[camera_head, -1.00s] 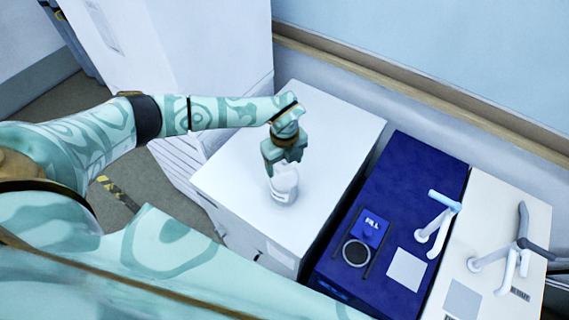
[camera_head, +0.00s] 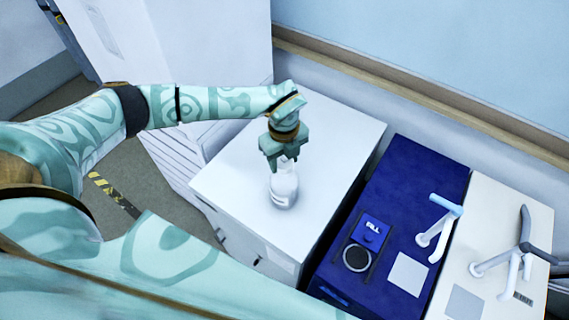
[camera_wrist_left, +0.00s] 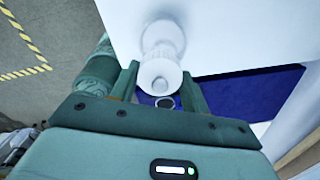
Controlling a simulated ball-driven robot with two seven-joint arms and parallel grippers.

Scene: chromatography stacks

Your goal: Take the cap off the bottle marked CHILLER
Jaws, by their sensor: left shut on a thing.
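The white bottle (camera_head: 284,190) stands upright on the white cabinet top. A label patch shows low on its side, but I cannot read it. My left gripper (camera_head: 280,164) points down right above the bottle, and the bottle's neck shows under the fingers. In the left wrist view, the fingers (camera_wrist_left: 158,86) are shut on a round white cap (camera_wrist_left: 159,76). The pale bottle (camera_wrist_left: 161,36) shows behind the cap there. I cannot tell whether the cap and the neck still touch. My right gripper is not in view.
The white cabinet top (camera_head: 338,135) is clear around the bottle. To its right stand a blue unit (camera_head: 405,180) with a FILL block (camera_head: 371,229) and a dark ring, and a white unit (camera_head: 505,210). Both carry upright handles. A tall white cabinet (camera_head: 205,45) stands behind on the left.

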